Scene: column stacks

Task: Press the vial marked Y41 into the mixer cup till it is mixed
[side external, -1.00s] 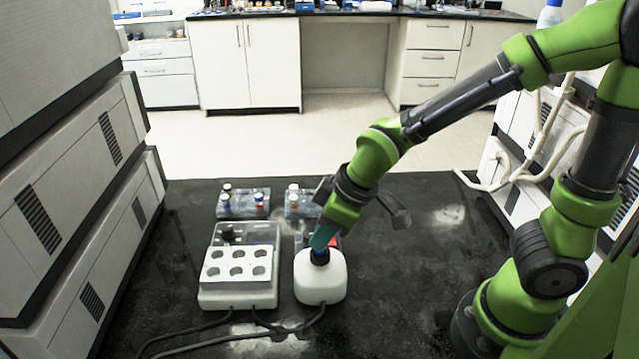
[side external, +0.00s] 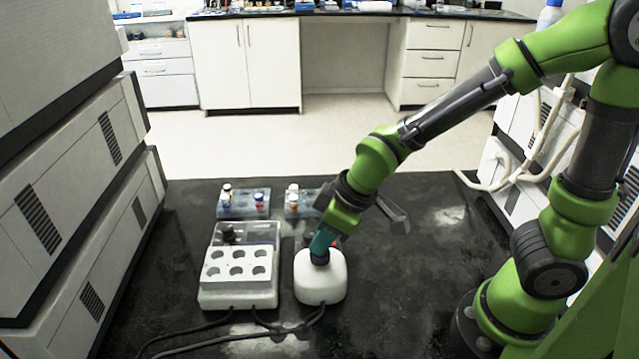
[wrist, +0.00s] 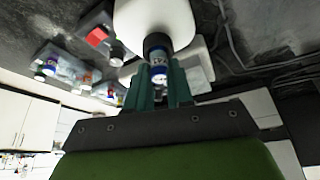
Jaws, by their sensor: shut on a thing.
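The white mixer (side external: 320,282) stands on the dark bench, and its dark cup (side external: 320,258) faces up. In the wrist view the mixer (wrist: 155,14) is at the top, with the black cup (wrist: 157,42) below it. My gripper (side external: 321,248) is right over the cup, tilted, with teal fingers shut on a vial. The vial (wrist: 158,74) shows between the fingertips in the wrist view, with a blue and white end, in line with the cup and appearing to touch it. Its marking is not readable. The fingers hide the vial in the side view.
A white block with several holes (side external: 238,285) stands close left of the mixer. Two blue racks with vials, a left rack (side external: 232,212) and a right rack (side external: 303,211), sit behind. Cables (side external: 215,323) run along the front.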

